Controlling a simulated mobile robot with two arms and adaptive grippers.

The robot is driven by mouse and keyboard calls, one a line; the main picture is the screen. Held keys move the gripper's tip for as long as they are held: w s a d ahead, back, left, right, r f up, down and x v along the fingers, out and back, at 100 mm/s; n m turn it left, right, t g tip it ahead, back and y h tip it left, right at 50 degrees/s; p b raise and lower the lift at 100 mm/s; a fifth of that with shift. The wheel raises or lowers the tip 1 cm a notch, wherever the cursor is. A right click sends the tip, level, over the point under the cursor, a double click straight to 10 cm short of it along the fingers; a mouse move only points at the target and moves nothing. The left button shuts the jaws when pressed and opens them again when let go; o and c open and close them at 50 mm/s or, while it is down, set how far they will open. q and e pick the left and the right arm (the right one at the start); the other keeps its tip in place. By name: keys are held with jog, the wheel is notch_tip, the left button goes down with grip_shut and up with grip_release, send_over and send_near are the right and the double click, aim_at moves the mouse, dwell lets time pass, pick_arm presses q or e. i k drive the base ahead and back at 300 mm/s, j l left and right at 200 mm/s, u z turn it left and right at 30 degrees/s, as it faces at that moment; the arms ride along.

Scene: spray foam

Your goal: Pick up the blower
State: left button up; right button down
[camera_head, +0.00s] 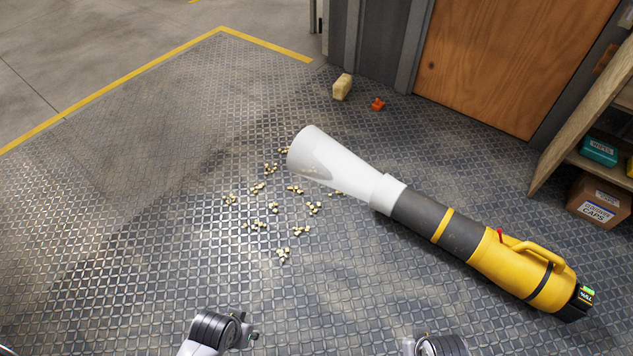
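The blower (480,245) appears to lie on the patterned metal floor at the right in the head view. It has a wide whitish nozzle (335,162) pointing to the upper left, a dark tube with a yellow band, and a yellow body. A yellow handle (535,250) and a small red trigger show on top of the body. A black end with a green-lit display faces the lower right. No gripper touches the blower. Parts of my two arms show at the bottom edge, apart from it; I make out no gripper fingers.
Small pale foam bits (265,190) lie scattered by the nozzle. A tan block (342,87) and a small orange piece (378,104) lie near the wooden door (510,55). A shelf with boxes (598,200) stands at the right. The left floor is clear.

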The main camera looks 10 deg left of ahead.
aim_at(539, 278)
jog(key=z, duration=1.35)
